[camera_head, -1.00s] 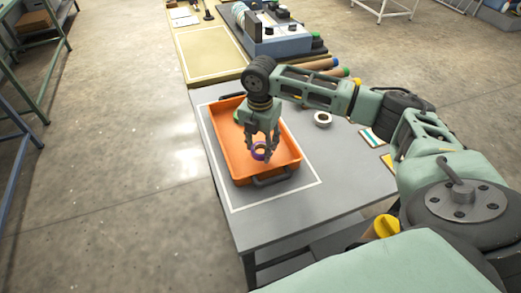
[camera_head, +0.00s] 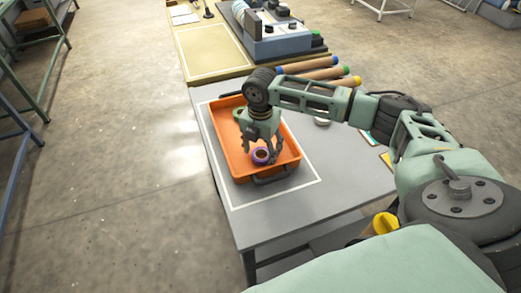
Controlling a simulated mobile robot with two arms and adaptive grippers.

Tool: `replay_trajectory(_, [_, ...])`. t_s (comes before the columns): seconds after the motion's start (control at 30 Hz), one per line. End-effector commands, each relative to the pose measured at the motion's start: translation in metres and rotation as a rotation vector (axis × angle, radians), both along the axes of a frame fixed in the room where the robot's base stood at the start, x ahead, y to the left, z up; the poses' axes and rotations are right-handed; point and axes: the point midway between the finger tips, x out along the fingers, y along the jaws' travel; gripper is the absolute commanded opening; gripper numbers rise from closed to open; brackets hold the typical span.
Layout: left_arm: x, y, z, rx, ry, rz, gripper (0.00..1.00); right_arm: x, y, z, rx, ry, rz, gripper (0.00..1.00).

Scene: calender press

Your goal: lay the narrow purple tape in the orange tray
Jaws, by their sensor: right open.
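The narrow purple tape (camera_head: 261,156) is a small ring lying in the orange tray (camera_head: 240,174), near its front part. The tray stands on the grey table inside a white outline. My right gripper (camera_head: 262,152) is over the tray, open, with its fingers pointing down close around or just above the tape. Whether a finger touches the tape, I cannot tell. A green ring (camera_head: 238,113) shows partly at the far left of the tray, behind my gripper. My left gripper is not in view.
A white tape roll (camera_head: 322,121) stands on the grey table (camera_head: 335,180) right of the tray, partly behind my arm. Several cardboard tubes (camera_head: 315,73) with coloured ends lie farther back. A blue-grey machine (camera_head: 277,45) stands on the yellow table (camera_head: 208,52).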

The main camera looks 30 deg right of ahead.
Motion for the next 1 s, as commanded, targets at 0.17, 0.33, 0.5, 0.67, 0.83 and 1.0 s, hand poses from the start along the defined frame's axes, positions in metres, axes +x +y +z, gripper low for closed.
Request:
replay_trajectory(0.17, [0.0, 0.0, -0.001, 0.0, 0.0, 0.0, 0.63, 0.0, 0.0, 0.003, 0.0, -0.001, 0.0, 0.62])
replay_trajectory(0.33, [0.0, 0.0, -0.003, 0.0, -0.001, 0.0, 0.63, 0.001, 0.0, 0.023, 0.001, -0.004, 0.0, 0.62])
replay_trajectory(0.5, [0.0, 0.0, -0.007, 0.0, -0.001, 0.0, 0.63, 0.002, 0.0, 0.06, 0.001, -0.006, 0.001, 0.62])
replay_trajectory(0.67, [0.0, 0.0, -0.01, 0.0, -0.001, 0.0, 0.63, 0.001, 0.0, 0.093, 0.001, -0.004, 0.0, 0.62])
replay_trajectory(0.83, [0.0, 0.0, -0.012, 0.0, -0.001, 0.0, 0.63, 0.001, 0.0, 0.115, 0.001, -0.002, -0.001, 0.62])
replay_trajectory(1.0, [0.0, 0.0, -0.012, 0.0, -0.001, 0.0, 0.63, 0.001, 0.0, 0.123, 0.001, -0.001, 0.0, 0.62])
